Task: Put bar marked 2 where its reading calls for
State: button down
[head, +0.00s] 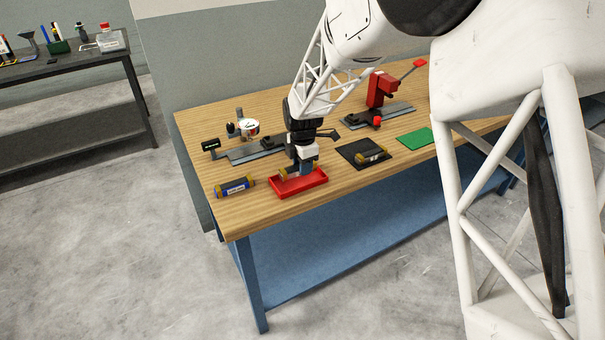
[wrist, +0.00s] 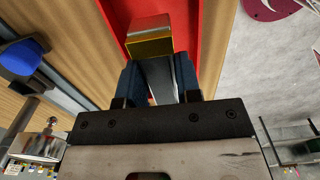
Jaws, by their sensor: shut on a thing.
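My gripper (head: 303,168) is shut on a bar with brass ends (head: 283,172), over or in the red tray (head: 300,188). In the wrist view the bar's brass end (wrist: 150,43) and grey body show between my blue fingers, with the red tray floor (wrist: 205,20) beyond. I cannot tell whether the bar touches the tray; its mark is hidden. A second bar (head: 235,187), dark and blue with a white label, lies on the table left of the tray. A third bar (head: 371,156) lies on the black mat (head: 350,152). Their numbers are too small to read.
A green mat (head: 414,139) lies right of the black one and is empty. A gauge with a dark display (head: 210,145) stands behind the tray, near a white pot (head: 249,127). A red press-like device (head: 380,92) stands at the back. The table's front edge is clear.

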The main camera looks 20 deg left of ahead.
aim_at(303, 181)
jog(key=shift+f, duration=1.7)
jog(key=shift+f, duration=0.2)
jog(key=c, duration=0.8)
grip_release()
jog(key=shift+r, duration=0.1)
notch_tip(303, 181, up, 12)
jog(key=shift+r, duration=0.1)
